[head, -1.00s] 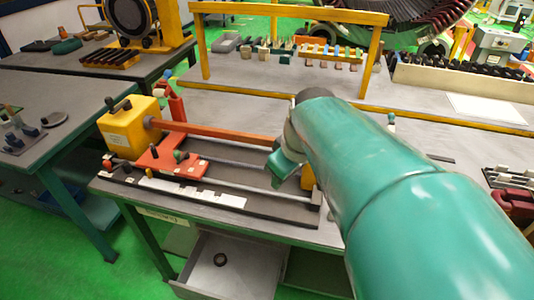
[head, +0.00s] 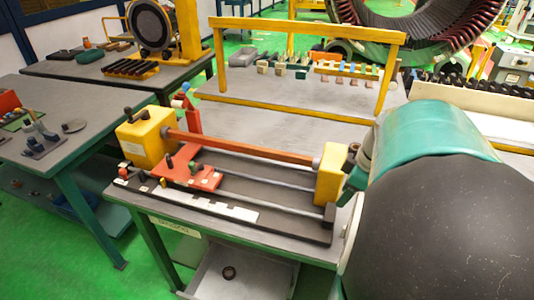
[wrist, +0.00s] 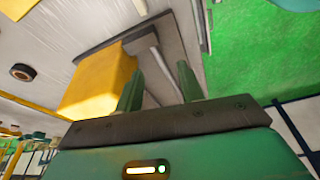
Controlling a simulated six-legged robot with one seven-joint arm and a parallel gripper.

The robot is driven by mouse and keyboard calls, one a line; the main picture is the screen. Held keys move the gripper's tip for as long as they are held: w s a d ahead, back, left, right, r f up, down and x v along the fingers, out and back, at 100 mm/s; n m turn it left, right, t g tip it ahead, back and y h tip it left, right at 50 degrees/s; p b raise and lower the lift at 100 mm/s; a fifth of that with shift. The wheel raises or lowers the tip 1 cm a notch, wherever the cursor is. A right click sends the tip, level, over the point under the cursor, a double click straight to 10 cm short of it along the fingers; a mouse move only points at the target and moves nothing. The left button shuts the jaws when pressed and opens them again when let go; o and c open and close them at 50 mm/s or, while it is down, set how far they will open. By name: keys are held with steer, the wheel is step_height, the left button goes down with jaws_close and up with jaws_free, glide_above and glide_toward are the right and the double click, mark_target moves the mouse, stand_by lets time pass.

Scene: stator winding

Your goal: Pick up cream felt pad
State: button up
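I cannot make out a cream felt pad for certain in either view. Small pale and coloured pieces (head: 300,68) stand in a row on the back bench, too small to tell apart. My gripper (wrist: 158,82) shows two green fingers apart with nothing between them in the wrist view. Beyond them is a yellow block beside a rod. In the head view my arm hides most of the gripper, which is near the right end of the winding fixture.
The fixture (head: 285,222) has a left yellow block (head: 140,142), a right yellow block (head: 328,180) and an orange bar (head: 245,147). A yellow frame (head: 305,30) stands behind it. An open drawer (head: 250,268) below holds a dark ring. A side table (head: 75,130) is at left.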

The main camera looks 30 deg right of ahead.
steer(key=s+d+f+n+y, duration=0.1)
steer(key=s+d+f+n, duration=0.15)
steer(key=s+d, duration=0.4)
steer(key=shift+m+t, duration=0.25)
steer(key=shift+t, duration=0.05)
steer(key=x, duration=0.9)
steer(key=shift+w+d+f, duration=0.15)
steer(key=shift+w+d, duration=0.05)
steer(key=x, duration=0.5)
steer(key=shift+w+a, duration=0.1)
steer(key=shift+a, duration=0.15)
steer(key=shift+c, duration=0.2)
jaws_close()
